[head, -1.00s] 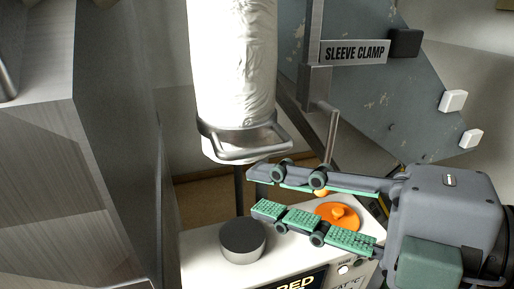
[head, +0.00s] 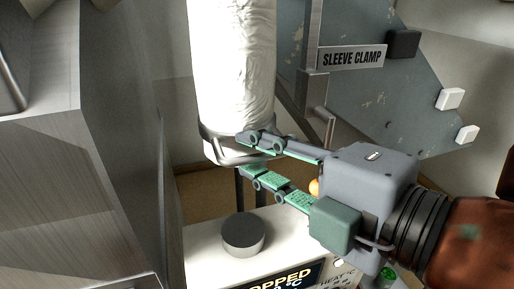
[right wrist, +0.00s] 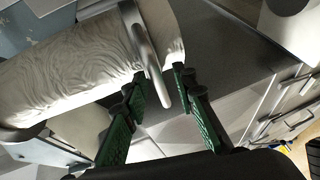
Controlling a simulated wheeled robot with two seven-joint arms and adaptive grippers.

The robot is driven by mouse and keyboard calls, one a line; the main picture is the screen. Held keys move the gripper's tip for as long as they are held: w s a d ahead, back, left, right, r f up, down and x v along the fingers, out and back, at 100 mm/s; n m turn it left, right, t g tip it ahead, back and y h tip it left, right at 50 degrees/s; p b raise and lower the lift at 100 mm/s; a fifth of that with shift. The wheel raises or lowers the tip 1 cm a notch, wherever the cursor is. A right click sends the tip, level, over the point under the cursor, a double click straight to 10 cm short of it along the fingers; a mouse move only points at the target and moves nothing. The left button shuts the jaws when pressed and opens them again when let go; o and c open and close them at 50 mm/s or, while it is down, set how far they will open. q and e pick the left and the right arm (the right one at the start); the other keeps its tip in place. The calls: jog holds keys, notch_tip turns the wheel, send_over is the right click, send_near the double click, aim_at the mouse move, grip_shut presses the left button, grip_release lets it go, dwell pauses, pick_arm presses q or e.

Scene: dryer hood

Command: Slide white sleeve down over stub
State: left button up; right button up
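The white sleeve (head: 233,70) hangs upright and wrinkled, with a grey metal ring and bar handle (head: 211,146) at its lower end. The dark grey round stub (head: 243,234) stands on the white box below it, clear of the sleeve. My right gripper (head: 243,156) is open at the sleeve's handle. One finger overlaps the ring in the head view and the other is just below it. In the right wrist view the handle bar (right wrist: 150,62) passes between the open fingers (right wrist: 160,74), with space beside it. My left gripper is out of view.
A grey plate with a "SLEEVE CLAMP" label (head: 351,57) and a metal lever (head: 330,125) stands right of the sleeve. The white box (head: 205,238) carries a display (head: 290,283). A grey metal cabinet (head: 110,150) fills the left side.

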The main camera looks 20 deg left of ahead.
jog(key=shift+c, duration=0.4)
grip_shut()
dwell(0.4)
